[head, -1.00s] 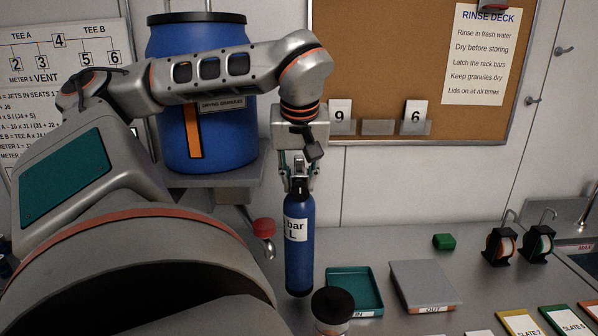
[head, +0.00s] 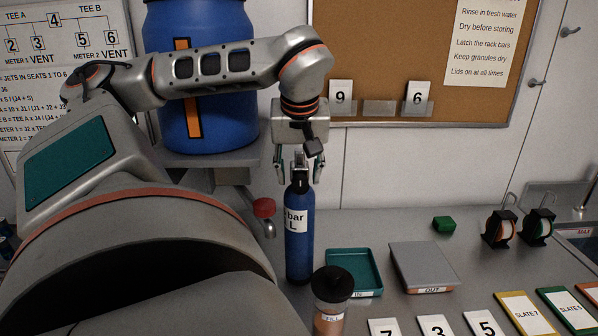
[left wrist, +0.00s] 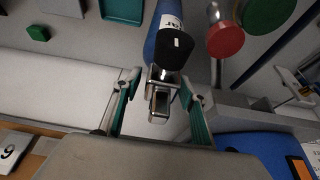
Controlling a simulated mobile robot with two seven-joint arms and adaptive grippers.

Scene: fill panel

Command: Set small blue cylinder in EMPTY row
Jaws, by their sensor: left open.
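The small blue cylinder (head: 298,245) stands upright on the grey counter, with a white label and a metal valve on top. My left gripper (head: 300,172) is above it with its fingers spread on either side of the valve. In the left wrist view the open fingers (left wrist: 160,105) flank the valve, with a gap on each side, and the blue cylinder (left wrist: 165,22) extends away beyond it. No row marked EMPTY can be read in these views. My right gripper is not in view.
A teal tray (head: 372,288) and a grey OUT tray (head: 455,287) lie right of the cylinder. A dark-lidded jar (head: 331,300) stands close in front. A red knob (head: 264,208) is just left. A large blue drum (head: 228,120) sits on a shelf behind my arm.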

